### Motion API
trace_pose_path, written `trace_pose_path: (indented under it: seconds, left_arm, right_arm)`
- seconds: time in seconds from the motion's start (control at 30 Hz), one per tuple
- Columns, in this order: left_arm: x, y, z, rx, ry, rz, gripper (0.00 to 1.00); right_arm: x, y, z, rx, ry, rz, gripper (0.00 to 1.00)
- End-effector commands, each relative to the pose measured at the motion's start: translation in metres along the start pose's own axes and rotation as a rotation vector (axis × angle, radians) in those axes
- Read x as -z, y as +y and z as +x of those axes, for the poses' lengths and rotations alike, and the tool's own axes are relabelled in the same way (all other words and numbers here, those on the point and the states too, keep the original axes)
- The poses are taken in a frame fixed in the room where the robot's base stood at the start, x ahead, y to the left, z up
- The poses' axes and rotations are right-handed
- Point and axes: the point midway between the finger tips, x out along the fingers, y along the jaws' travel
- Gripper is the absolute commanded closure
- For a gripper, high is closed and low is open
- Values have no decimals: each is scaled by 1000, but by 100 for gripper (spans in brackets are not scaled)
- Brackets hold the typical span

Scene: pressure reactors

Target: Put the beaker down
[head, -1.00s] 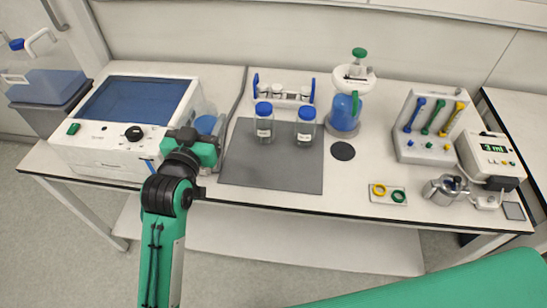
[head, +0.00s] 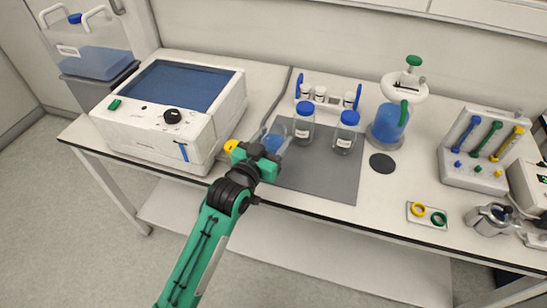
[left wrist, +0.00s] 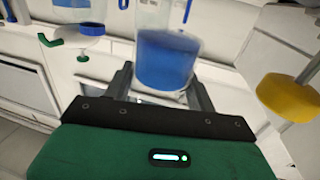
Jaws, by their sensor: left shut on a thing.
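My left gripper (head: 264,153) is shut on a clear beaker (head: 278,133) with blue liquid in it. In the left wrist view the beaker (left wrist: 165,58) stands between the two fingers (left wrist: 163,80), slightly tilted in the picture. My right gripper is not in view.
Two blue-capped bottles (head: 304,127) (head: 345,138) stand on the mat, with a vial rack (head: 325,97) behind. A white instrument (head: 170,115) is at left. A yellow knob (head: 231,146) is beside the gripper. The mat's front part is clear.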

Motion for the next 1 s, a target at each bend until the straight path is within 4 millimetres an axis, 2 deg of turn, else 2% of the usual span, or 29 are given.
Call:
trace_pose_path:
  seconds: [0.03, 0.23, 0.5, 0.63, 0.9, 0.93, 1.0]
  left_arm:
    - [-9, 0, 0, 0, -2, 0, 71]
    - [-26, 0, 0, 0, 0, 0, 71]
    - [-62, 0, 0, 0, 1, 0, 71]
    - [-64, 0, 0, 0, 2, 0, 71]
    - [-67, 0, 0, 0, 2, 0, 71]
    - [-67, 0, 0, 0, 1, 0, 41]
    - [-67, 0, 0, 0, 1, 0, 28]
  right_arm:
    - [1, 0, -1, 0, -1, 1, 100]
    - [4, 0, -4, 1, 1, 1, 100]
    - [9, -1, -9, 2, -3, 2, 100]
    - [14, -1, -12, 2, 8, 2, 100]
    - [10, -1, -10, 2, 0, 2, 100]
    - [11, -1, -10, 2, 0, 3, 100]
    - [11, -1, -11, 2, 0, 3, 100]
